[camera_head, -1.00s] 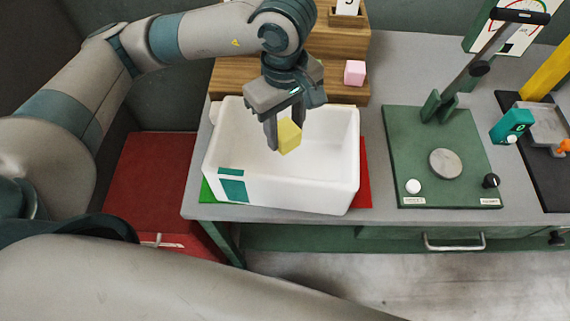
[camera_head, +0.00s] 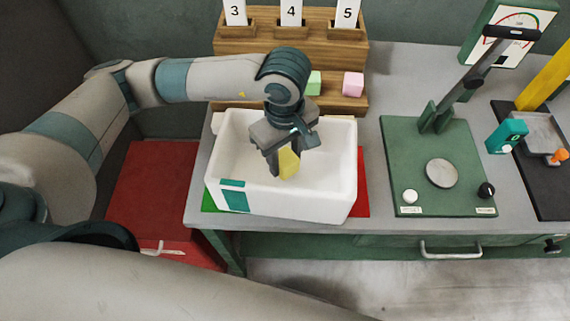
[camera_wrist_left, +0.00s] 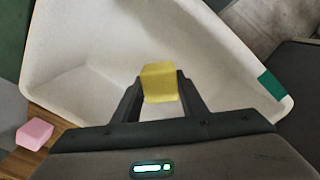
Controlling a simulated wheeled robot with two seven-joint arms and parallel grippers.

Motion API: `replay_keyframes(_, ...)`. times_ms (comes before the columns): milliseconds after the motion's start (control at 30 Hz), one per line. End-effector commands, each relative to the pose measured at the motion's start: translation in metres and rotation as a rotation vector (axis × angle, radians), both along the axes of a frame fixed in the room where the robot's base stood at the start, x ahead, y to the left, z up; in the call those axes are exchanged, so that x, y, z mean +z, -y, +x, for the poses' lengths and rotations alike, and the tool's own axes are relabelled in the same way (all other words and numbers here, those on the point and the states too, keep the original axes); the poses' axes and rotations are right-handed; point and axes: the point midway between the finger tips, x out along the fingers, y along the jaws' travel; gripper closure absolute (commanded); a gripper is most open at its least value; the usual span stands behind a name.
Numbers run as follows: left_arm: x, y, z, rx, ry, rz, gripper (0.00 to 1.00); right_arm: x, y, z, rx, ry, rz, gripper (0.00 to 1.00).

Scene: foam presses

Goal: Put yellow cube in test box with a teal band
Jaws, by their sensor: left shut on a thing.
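The yellow cube (camera_head: 289,163) is held between the fingers of my left gripper (camera_head: 279,164), which is shut on it. The cube also shows between the fingertips in the left wrist view (camera_wrist_left: 159,83). The test box is a white open bin (camera_head: 335,196) with a teal band (camera_head: 234,196) at its front left corner. In the left wrist view the box (camera_wrist_left: 90,45) lies beyond the cube, with its teal band (camera_wrist_left: 272,85) at the right. Gripper and cube are over the box opening, low in it; I cannot tell whether the cube touches the floor. My right gripper is not in view.
Behind the box stands a wooden rack (camera_head: 250,47) with number cards, a green cube (camera_head: 314,83) and a pink cube (camera_head: 353,84). A green press (camera_head: 440,140) stands to the right, with a teal device (camera_head: 507,135) beyond.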

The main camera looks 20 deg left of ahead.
Motion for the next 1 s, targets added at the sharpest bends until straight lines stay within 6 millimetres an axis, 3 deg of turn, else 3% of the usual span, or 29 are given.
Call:
replay_keyframes(167,-0.005,0.000,-0.001,0.001,-0.003,0.001,0.83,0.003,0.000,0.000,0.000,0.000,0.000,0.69)
replay_keyframes(500,-0.037,-0.001,0.000,0.000,0.000,0.001,0.83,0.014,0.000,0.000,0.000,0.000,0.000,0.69)
replay_keyframes(933,-0.041,0.000,0.000,0.000,0.000,0.000,0.83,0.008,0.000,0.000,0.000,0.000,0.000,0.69)
replay_keyframes(967,-0.040,0.000,0.000,0.000,0.000,0.000,0.55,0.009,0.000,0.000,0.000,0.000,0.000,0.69)
replay_keyframes(1000,-0.039,0.000,0.000,0.000,0.000,0.000,0.45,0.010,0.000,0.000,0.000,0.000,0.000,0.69)
